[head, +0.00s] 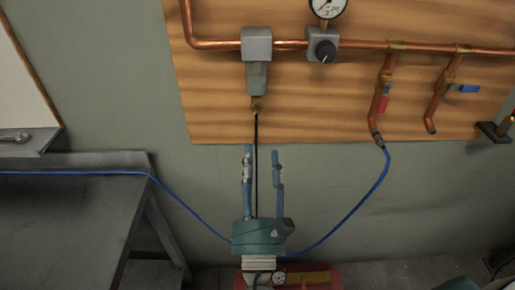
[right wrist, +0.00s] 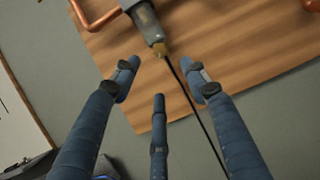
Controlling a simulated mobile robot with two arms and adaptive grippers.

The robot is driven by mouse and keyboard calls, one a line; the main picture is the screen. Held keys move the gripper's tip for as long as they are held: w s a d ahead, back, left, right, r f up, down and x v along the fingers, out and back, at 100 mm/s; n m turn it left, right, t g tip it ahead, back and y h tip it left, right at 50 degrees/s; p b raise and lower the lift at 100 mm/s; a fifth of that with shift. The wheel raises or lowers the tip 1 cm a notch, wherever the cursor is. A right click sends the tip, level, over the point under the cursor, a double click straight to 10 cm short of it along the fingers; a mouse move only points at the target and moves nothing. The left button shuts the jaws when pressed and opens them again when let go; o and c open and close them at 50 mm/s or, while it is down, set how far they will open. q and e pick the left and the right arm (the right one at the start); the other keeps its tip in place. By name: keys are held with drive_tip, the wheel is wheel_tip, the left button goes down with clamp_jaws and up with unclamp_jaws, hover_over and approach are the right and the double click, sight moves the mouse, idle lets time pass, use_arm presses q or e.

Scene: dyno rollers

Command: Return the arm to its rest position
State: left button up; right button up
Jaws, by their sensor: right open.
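My right gripper (head: 262,158) rises from the bottom middle of the head view, with its blue fingers pointing up toward the wooden panel. It is open, with a clear gap between the fingers and nothing held. In the right wrist view my right gripper (right wrist: 158,82) shows three spread fingers and empty space between them. A thin black line (head: 256,130) hangs from a brass tip under the grey fitting (head: 257,75) and passes behind or between the fingers; I cannot tell if it touches them. My left gripper is not in view.
The wooden panel (head: 320,110) carries copper pipes, a gauge (head: 326,8), a red-handled valve (head: 385,103) and a blue-handled valve (head: 466,89). A blue hose (head: 350,212) loops down behind my gripper toward the dark bench (head: 60,230) at left. Grey wall is bare at lower right.

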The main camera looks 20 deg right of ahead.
idle(0.4)
wheel_tip(320, 180, down, 24)
drive_tip(key=w+m+g+y, duration=0.3)
drive_tip(key=g+y, duration=0.1)
drive_tip(key=g, duration=0.1)
drive_tip(key=s+d+f+m+g+y, duration=0.1)
drive_tip(key=s+f+m+g, duration=0.25)
drive_tip(key=f, duration=0.85)
drive_tip(key=s+f+m+g, duration=0.3)
drive_tip(key=s+f, duration=0.2)
drive_tip(key=f, duration=0.7)
drive_tip(key=s+d+f+m+g, duration=0.4)
drive_tip(key=s+f+m, duration=0.3)
drive_tip(key=s+f, duration=0.65)
drive_tip(key=s+d+f+m+g, duration=0.1)
drive_tip(key=s+f+m, duration=0.2)
drive_tip(key=s, duration=0.4)
drive_tip(key=s+d+f+m+g+y, duration=0.1)
drive_tip(key=s+d+f+m+g, duration=0.1)
drive_tip(key=s+m, duration=0.4)
drive_tip(key=s+d+f+m+g, duration=0.1)
drive_tip(key=s+f+m+g, duration=0.1)
drive_tip(key=s+f+m, duration=0.2)
drive_tip(key=s+f, duration=0.1)
drive_tip(key=s, duration=0.2)
drive_tip(key=shift+s+d+y, duration=0.3)
drive_tip(key=shift+d, duration=0.05)
